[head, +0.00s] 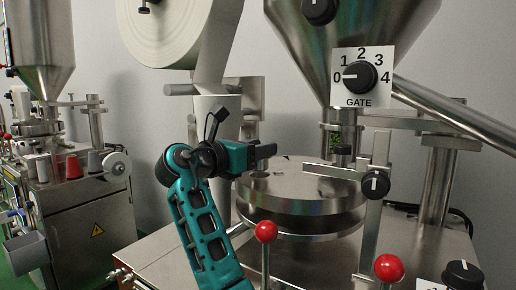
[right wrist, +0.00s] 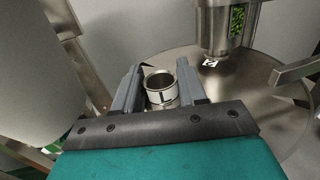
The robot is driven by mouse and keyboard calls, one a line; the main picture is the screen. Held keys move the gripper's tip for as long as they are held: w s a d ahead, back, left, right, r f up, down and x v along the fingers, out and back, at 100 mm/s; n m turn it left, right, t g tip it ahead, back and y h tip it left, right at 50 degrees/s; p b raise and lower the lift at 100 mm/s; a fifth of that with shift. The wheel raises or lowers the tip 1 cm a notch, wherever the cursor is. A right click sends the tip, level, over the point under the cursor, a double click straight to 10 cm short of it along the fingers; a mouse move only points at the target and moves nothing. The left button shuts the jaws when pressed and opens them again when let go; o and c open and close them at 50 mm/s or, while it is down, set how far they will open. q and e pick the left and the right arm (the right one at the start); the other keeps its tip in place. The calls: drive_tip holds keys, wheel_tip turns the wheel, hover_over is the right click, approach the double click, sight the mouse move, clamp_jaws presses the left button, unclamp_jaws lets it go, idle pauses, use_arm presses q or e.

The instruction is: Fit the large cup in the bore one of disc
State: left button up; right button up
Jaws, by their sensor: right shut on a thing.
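My right gripper (head: 264,152) is at the end of the teal arm, over the left part of the round steel disc (head: 310,190). In the right wrist view, the right gripper (right wrist: 160,78) is shut on a steel cup (right wrist: 162,92) with an open round mouth and a white band bearing a dark mark. The cup looks upright. The disc also shows in the right wrist view (right wrist: 255,85), to the right of and behind the cup. The gripper hides the cup in the head view. I cannot make out bore one clearly. My left gripper is not in view.
A steel hopper (head: 352,35) with a GATE dial (head: 360,77) stands above the disc's right side; its spout (right wrist: 222,28) ends close over the disc. A steel bracket (head: 375,165) stands at the right. Red-knobbed levers (head: 266,231) rise in front. A white paper roll (head: 165,30) hangs behind.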

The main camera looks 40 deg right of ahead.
drive_tip(key=shift+f, duration=0.65)
drive_tip(key=shift+r, duration=0.35)
drive_tip(key=shift+f, duration=0.35)
idle(1.9)
drive_tip(key=shift+r, duration=0.35)
drive_tip(key=shift+f, duration=0.5)
idle(1.4)
drive_tip(key=shift+r, duration=0.15)
drive_tip(key=shift+r, duration=0.35)
idle(0.8)
drive_tip(key=shift+f, duration=0.45)
idle(0.8)
